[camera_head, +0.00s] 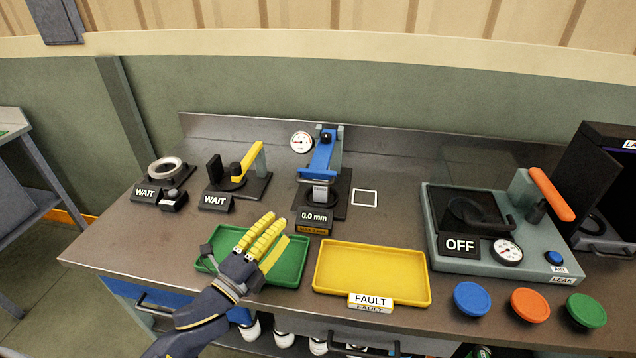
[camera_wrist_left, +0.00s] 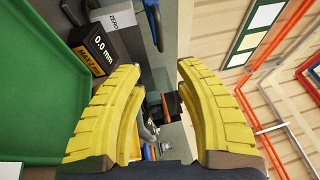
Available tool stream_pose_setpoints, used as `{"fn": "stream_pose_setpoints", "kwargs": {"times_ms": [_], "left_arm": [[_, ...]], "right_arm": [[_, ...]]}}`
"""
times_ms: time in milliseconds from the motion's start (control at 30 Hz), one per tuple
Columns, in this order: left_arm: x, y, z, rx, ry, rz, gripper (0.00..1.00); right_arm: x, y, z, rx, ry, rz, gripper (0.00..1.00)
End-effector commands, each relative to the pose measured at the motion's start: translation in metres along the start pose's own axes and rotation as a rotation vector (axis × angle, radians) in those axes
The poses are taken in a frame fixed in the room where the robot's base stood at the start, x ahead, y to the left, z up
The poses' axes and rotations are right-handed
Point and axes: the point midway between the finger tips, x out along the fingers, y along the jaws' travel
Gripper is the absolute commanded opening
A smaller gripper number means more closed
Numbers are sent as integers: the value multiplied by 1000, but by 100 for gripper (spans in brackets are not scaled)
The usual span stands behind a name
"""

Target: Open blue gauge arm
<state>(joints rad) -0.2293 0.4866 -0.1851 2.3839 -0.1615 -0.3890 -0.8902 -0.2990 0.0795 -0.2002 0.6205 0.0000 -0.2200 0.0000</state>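The blue gauge arm (camera_head: 322,155) stands on a dark base at the back middle of the bench, above a 0.0 mm display (camera_head: 314,218), with a round dial (camera_head: 301,142) at its left. The display (camera_wrist_left: 97,50) and a ZERO block (camera_wrist_left: 116,17) also show in the left wrist view. My left gripper (camera_head: 270,226), with yellow ribbed fingers, is above the green tray (camera_head: 290,262), in front and left of the gauge. Its fingers (camera_wrist_left: 159,68) are apart with nothing gripped between them. My right gripper is not in view.
A yellow FAULT tray (camera_head: 370,272) lies right of the green one. Two WAIT stations, one with a yellow lever (camera_head: 249,160), stand left of the gauge. A grey leak tester (camera_head: 505,225) with an orange handle stands right. Blue, orange and green buttons (camera_head: 586,310) line the front right.

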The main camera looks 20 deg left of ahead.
Motion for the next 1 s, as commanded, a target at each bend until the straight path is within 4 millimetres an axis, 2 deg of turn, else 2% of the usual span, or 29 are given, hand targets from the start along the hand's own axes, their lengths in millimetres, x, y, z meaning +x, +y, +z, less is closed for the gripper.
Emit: {"fn": "stream_pose_setpoints", "kwargs": {"times_ms": [1000], "left_arm": [[144,0,-1,-3,2,0,34]], "right_arm": [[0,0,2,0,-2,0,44]]}}
